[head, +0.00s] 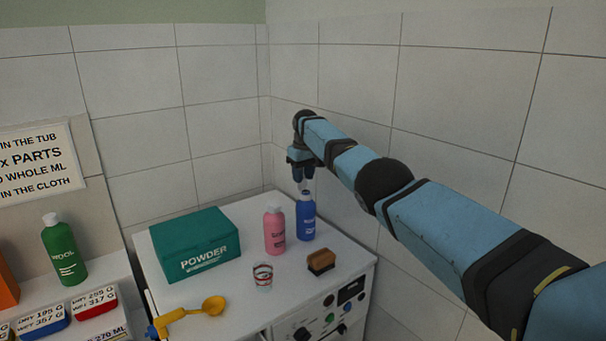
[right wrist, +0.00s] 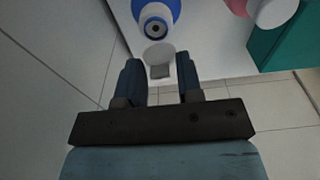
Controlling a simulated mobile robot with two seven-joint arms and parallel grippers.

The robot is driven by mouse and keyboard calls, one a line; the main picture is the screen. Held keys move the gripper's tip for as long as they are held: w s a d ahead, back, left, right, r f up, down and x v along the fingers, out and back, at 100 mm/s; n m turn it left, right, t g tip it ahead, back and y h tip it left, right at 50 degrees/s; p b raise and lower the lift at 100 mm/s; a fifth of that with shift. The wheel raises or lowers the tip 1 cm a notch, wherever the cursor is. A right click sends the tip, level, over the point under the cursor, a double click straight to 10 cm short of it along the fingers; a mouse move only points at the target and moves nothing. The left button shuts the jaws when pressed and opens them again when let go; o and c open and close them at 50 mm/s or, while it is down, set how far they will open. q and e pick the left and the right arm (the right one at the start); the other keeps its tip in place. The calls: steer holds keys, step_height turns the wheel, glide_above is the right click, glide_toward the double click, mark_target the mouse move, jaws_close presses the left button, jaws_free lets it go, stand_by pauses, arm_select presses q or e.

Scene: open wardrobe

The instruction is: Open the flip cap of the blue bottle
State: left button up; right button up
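The blue bottle (head: 306,220) stands upright at the back right of the white top. Its white collar and round spout (right wrist: 155,28) face the camera in the right wrist view. The flip cap (right wrist: 159,54), a pale disc with a small grey tab, appears swung open beside the spout. My right gripper (head: 303,173) is above the bottle, pointing down. In the right wrist view its two fingers (right wrist: 160,77) are apart, with the cap's tab seen between their tips. I cannot tell whether a finger touches the cap. My left gripper is out of view.
A pink bottle (head: 275,232) stands close left of the blue one. A green powder box (head: 195,244), a glass (head: 263,277), a brown brush (head: 321,262) and a yellow scoop (head: 213,306) share the white top (head: 240,300). Tiled walls are close behind and right.

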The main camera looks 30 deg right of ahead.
mark_target(305, 193)
steer(key=shift+o, duration=0.8)
steer(key=shift+w, duration=0.1)
steer(key=shift+r, duration=0.3)
step_height(305, 193, up, 13)
steer(key=s+b, duration=0.1)
steer(key=shift+b, duration=0.4)
steer(key=shift+s+d, duration=0.1)
